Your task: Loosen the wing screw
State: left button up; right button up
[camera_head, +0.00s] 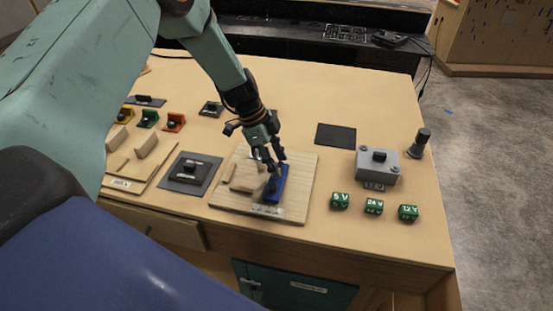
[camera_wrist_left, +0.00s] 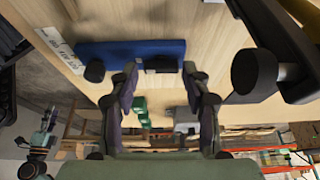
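A blue block (camera_head: 275,184) stands on a light wooden board (camera_head: 306,166) near the table's front edge. It also shows in the left wrist view (camera_wrist_left: 120,49). A small dark piece (camera_wrist_left: 161,64) on the blue block may be the wing screw, but its shape is unclear. My left gripper (camera_head: 268,165) reaches down at the block. In the left wrist view its two fingers (camera_wrist_left: 160,70) are apart, with the dark piece showing between and beyond their tips. I see no clear contact. My right gripper is not in view.
A pale wooden block (camera_head: 246,178) sits left of the blue block. Green voltage cubes (camera_head: 373,206) and a grey box (camera_head: 378,166) stand to the right. A dark plate with a black part (camera_head: 188,172) lies left.

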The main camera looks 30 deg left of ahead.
pick_arm(q)
jog(key=c, duration=0.8)
jog(key=shift+a, duration=0.1)
